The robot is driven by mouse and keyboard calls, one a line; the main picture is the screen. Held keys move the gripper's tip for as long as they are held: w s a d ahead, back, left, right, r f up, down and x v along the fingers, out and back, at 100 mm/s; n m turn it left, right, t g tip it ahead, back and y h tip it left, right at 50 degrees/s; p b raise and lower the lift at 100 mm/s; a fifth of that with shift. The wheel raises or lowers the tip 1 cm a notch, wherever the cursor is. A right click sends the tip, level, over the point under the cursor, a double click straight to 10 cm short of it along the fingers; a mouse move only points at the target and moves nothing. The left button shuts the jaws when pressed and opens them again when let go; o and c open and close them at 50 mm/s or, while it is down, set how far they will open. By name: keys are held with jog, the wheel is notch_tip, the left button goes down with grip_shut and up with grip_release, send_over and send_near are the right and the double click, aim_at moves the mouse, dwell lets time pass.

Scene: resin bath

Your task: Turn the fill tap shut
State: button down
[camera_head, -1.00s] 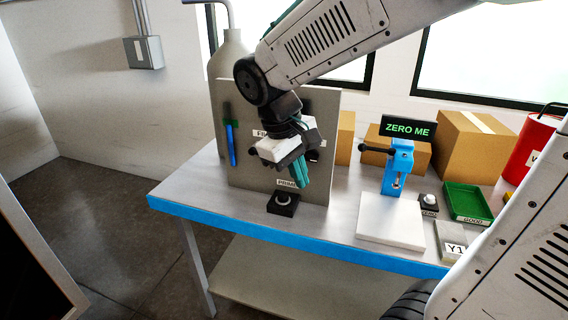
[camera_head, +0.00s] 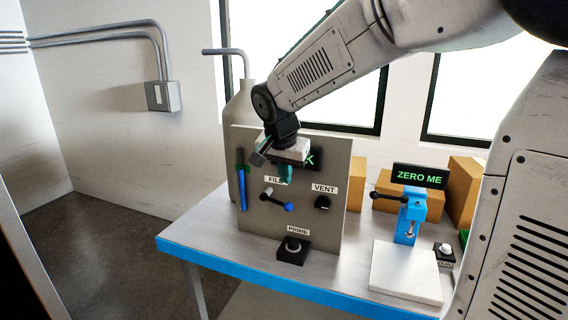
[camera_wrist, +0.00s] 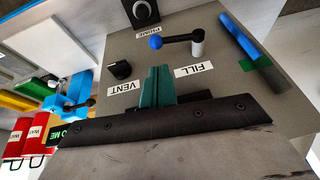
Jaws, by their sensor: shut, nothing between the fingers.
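The fill tap has a black lever (camera_head: 277,201) with a blue ball end and a pale hub, on the upright grey panel (camera_head: 338,228) under the FILL label. In the head view the lever slopes slightly down to the right, blue ball at the right. The wrist view shows its blue ball (camera_wrist: 155,42) and white hub (camera_wrist: 197,45). My gripper (camera_head: 286,175) is above the tap, in front of the panel's upper part, apart from the lever. Its teal fingers (camera_wrist: 157,84) are together and empty. The gripper partly hides the display.
The black VENT knob (camera_head: 322,202) is right of the tap, and the PRIME button (camera_head: 293,249) sits below. A blue level tube (camera_head: 241,187) is at the panel's left. A blue stand (camera_head: 408,218) with a ZERO ME display and a white plate (camera_head: 406,272) stand to the right.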

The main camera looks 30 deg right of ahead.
aim_at(277, 202)
jog(key=a+x, duration=0.1)
jog(key=x, duration=0.6)
jog(key=shift+f, duration=0.35)
jog(key=shift+f, duration=0.1)
